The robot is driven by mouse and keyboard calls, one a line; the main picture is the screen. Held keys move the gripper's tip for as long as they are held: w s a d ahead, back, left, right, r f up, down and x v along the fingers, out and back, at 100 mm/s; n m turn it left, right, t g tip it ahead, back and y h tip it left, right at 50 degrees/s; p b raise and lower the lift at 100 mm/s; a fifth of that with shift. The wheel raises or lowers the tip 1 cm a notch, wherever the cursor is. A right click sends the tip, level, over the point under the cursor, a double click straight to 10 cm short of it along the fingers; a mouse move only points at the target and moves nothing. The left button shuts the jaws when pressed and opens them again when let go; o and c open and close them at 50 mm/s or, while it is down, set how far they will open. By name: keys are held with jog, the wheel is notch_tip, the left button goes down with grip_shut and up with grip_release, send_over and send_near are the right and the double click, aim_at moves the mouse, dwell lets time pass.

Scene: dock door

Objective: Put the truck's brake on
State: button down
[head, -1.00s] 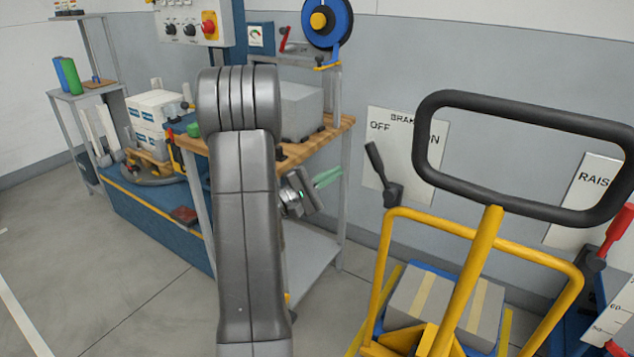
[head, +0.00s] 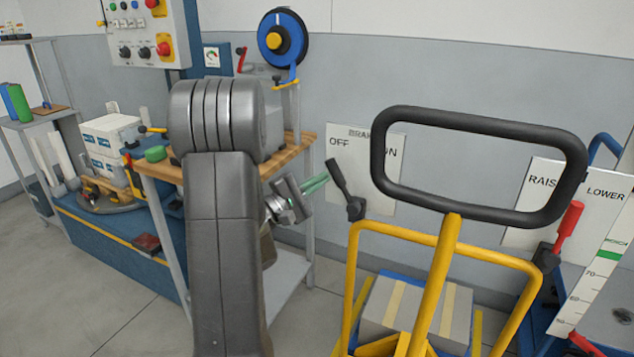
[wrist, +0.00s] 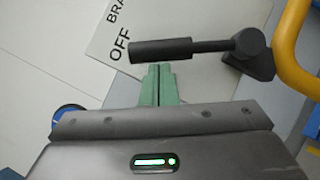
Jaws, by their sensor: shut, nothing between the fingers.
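The brake lever (head: 341,181) is black, on a pivot at the yellow truck frame (head: 352,270), and leans left towards OFF on the brake sign (head: 378,200). In the wrist view the lever (wrist: 165,49) lies across the picture just beyond my fingertips, its pivot to the right. My gripper (head: 322,179) has green fingers and is just left of the lever. In the wrist view my gripper (wrist: 158,72) is shut and empty. Whether the fingertips touch the lever is hard to tell.
The truck's black handle loop (head: 480,117) rises right of the lever. A red lever (head: 568,226) stands farther right by a RAISE/LOWER sign (head: 543,180). A workbench (head: 290,150) stands to the left. A grey box (head: 410,310) sits on the truck.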

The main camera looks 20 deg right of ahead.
aim_at(335, 173)
jog(key=shift+s+d+r+m, duration=0.15)
jog(key=shift+r+m, duration=0.1)
jog(key=shift+m, duration=0.15)
jog(key=shift+b, duration=0.35)
jog(key=s+m+b, duration=0.1)
jog(key=d+r+m+g+y+b, duration=0.1)
jog(key=m, duration=0.1)
jog(key=shift+s+d+r+y+b, duration=0.2)
jog(key=shift+s+r+y+b, duration=0.05)
jog(key=shift+s+y+b, duration=0.1)
jog(key=shift+s+d+r+m+y+b, duration=0.3)
jog(key=shift+s+d+m+y+b, duration=0.55)
jog(key=shift+s+m+b, duration=0.4)
jog(key=shift+s+d+r+m+y+b, duration=0.25)
jog(key=shift+s+d+m+y+b, duration=0.6)
jog(key=shift+b, duration=0.55)
jog(key=shift+s+d+r+m+y+b, duration=0.3)
jog(key=shift+s+d+m+y+b, duration=0.35)
jog(key=shift+s+d+m+b, duration=0.5)
jog(key=shift+w+a, duration=0.15)
jog(key=shift+a, duration=0.1)
